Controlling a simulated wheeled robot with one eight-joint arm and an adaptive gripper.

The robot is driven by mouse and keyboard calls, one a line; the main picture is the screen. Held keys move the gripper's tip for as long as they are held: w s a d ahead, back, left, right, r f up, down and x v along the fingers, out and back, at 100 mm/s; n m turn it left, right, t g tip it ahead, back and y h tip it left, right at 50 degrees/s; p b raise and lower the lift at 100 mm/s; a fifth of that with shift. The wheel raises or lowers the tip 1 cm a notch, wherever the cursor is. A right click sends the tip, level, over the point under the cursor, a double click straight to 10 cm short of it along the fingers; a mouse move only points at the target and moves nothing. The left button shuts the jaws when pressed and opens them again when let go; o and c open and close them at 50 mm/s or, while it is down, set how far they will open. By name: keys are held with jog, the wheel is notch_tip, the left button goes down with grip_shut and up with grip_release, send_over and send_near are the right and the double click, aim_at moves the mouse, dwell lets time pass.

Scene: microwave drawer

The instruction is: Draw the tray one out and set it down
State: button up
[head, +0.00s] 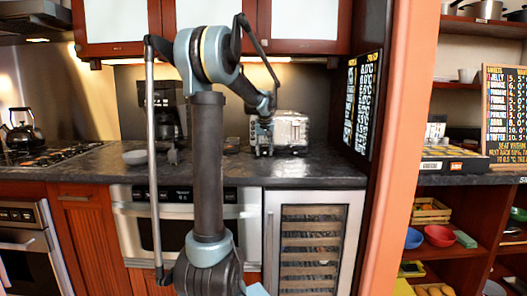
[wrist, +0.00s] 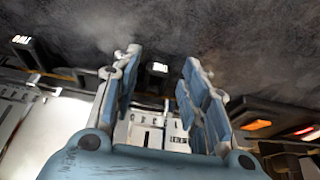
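The steel drawer-type microwave (head: 150,222) is built in below the counter in the head view. Its front looks shut and is partly hidden behind my arm. I cannot make out any tray in either view. My gripper (head: 262,143) hangs above the dark counter, to the right of my arm's column and just left of a silver toaster-like appliance (head: 290,130). In the wrist view my gripper (wrist: 162,62) has its two blue fingers apart with nothing held between them. A pale slotted object (wrist: 155,132) shows beyond the gap between the fingers.
The dark counter (head: 325,172) has free room at its right front. A white bowl (head: 135,157) and a coffee maker (head: 165,105) stand to the left. A wine cooler (head: 312,240) is below the counter. An orange-red post (head: 400,150) bounds the right side.

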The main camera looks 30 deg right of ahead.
aim_at(265, 176)
grip_shut()
jog(key=shift+c, duration=1.5)
grip_release()
grip_shut()
jog(key=shift+s+a+r, duration=0.1)
jog(key=shift+s+a, duration=1.55)
jog(key=shift+s, duration=1.05)
jog(key=shift+s+a, duration=1.65)
jog(key=shift+s, duration=1.1)
jog(key=shift+s+a+r, duration=0.1)
jog(key=shift+s+a, duration=1.55)
jog(key=shift+s, duration=1.05)
jog(key=shift+f, duration=0.1)
jog(key=shift+f, duration=0.4)
jog(key=shift+s+a, duration=0.8)
jog(key=shift+s, duration=0.55)
jog(key=shift+s+a, duration=0.85)
jog(key=shift+s, duration=0.45)
jog(key=shift+s+a, duration=0.8)
jog(key=shift+s, duration=0.55)
